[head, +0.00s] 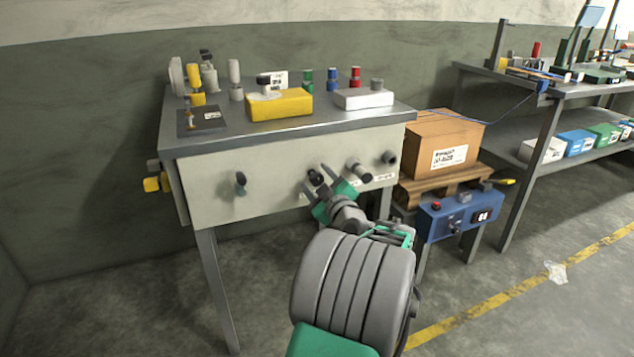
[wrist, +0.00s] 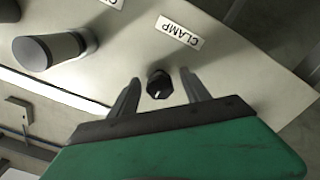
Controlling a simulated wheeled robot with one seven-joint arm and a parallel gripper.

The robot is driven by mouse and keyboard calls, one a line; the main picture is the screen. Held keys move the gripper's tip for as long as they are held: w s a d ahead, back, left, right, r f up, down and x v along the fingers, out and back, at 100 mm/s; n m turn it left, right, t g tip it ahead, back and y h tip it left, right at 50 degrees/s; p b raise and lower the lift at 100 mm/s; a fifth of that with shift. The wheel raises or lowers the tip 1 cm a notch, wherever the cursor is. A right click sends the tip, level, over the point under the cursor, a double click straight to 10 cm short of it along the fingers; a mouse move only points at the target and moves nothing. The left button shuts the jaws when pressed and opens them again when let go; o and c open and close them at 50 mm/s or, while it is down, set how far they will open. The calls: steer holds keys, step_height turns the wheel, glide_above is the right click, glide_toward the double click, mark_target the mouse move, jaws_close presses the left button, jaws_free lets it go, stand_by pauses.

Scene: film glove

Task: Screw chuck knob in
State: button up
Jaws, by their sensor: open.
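A black knob (wrist: 158,86) sticks out of the pale panel (wrist: 235,75), with an upside-down "CLAMP" label (wrist: 180,32) beside it. My gripper (wrist: 160,78) is open, its two fingers on either side of this black knob with gaps on both sides. I cannot read which knob is the chuck knob. In the head view my gripper (head: 318,186) is at the panel front, beside the black knob (head: 316,177) and left of the grey knob (head: 358,171).
The panel also carries a dark knob (head: 241,183) at left and another (head: 389,157) at right. A yellow block (head: 279,106) and several fittings stand on the bench top. A cardboard box (head: 445,142) and a blue control box (head: 460,215) are close on the right.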

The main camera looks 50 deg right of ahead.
jaws_close()
stand_by(0.6)
